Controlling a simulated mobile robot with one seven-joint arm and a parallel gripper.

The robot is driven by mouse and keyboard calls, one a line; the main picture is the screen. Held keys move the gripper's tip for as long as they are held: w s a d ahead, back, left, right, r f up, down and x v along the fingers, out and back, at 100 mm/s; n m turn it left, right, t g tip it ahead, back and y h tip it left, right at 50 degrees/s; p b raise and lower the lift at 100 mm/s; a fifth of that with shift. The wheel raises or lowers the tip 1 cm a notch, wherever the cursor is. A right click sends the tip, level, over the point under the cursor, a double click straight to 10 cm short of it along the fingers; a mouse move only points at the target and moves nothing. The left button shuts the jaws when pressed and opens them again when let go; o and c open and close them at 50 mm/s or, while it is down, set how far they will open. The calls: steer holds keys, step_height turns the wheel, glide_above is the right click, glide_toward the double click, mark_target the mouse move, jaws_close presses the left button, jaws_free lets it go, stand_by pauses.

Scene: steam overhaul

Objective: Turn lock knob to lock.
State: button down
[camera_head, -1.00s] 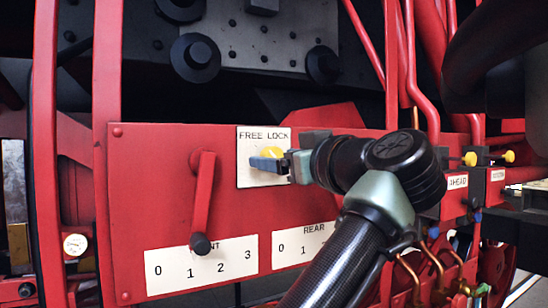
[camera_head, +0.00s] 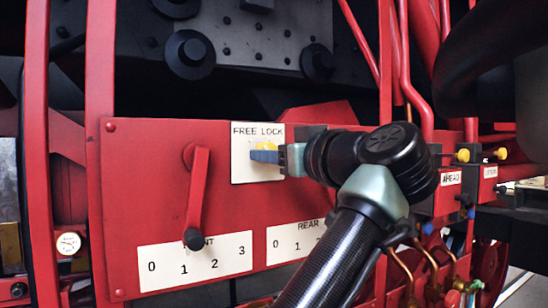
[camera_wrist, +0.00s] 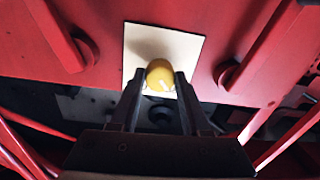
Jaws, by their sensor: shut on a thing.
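The yellow lock knob (camera_head: 266,146) sits on a white plate (camera_head: 240,173) marked FREE on the left and LOCK on the right. The plate is on the red panel. My gripper (camera_head: 262,156) comes in from the right and is shut on the knob, hiding part of it. In the wrist view my two dark fingers (camera_wrist: 160,78) hold the yellow knob (camera_wrist: 159,70) from both sides. A short white mark shows on the knob's face. I cannot tell exactly which label the knob points to.
A red lever (camera_head: 198,195) with a black end hangs left of the plate, above a white scale (camera_head: 195,266) numbered 0 to 3. A second scale marked REAR (camera_head: 293,241) is partly behind my arm. Yellow-tipped handles (camera_head: 462,155) and pipes crowd the right.

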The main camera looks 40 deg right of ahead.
steer(key=shift+a+m+h+b, duration=0.15)
steer(key=shift+m+b, duration=0.3)
steer(key=shift+m, duration=3.85)
steer(key=shift+d+m+h+b, duration=0.1)
steer(key=shift+m+h+b, duration=0.25)
steer(key=shift+m, duration=3.95)
steer(key=shift+c, duration=1.9)
jaws_free()
steer(key=shift+f, duration=0.1)
